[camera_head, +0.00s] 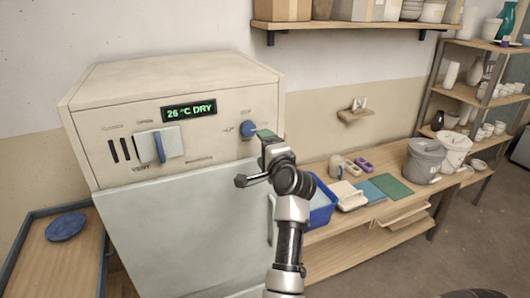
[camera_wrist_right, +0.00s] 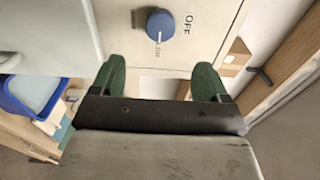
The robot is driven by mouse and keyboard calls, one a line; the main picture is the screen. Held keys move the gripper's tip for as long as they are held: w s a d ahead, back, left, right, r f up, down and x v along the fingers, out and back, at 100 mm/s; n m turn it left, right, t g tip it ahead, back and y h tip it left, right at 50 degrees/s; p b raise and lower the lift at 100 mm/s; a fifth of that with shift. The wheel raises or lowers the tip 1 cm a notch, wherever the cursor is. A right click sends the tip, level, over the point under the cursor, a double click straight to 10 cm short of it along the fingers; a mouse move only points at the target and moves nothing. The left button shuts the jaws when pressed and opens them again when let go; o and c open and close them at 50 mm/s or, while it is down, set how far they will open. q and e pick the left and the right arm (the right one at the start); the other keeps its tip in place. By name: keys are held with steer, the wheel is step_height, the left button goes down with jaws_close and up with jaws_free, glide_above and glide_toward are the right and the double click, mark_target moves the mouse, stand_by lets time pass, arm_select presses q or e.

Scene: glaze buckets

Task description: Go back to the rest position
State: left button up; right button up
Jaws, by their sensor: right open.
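My right gripper (camera_wrist_right: 151,85) is open and empty, with its two green fingers apart in the right wrist view. In the head view it (camera_head: 266,136) is raised in front of the right part of the kiln-like cabinet (camera_head: 180,75). The blue round knob (camera_wrist_right: 160,25) is ahead of the fingers, with the word OFF beside it. The same knob shows in the head view (camera_head: 248,129), just left of the gripper. I cannot tell the exact gap between fingers and knob. My left gripper is not in view.
A wooden bench (camera_head: 345,228) to the right holds a blue bin (camera_head: 320,205), green mat (camera_head: 390,187) and grey bucket (camera_head: 424,160). A shelf (camera_head: 350,25) hangs above. A tray table (camera_head: 45,262) with a blue disc (camera_head: 66,227) is at left. Floor is free at lower right.

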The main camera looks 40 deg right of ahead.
steer(key=shift+f, duration=0.1)
stand_by(0.5)
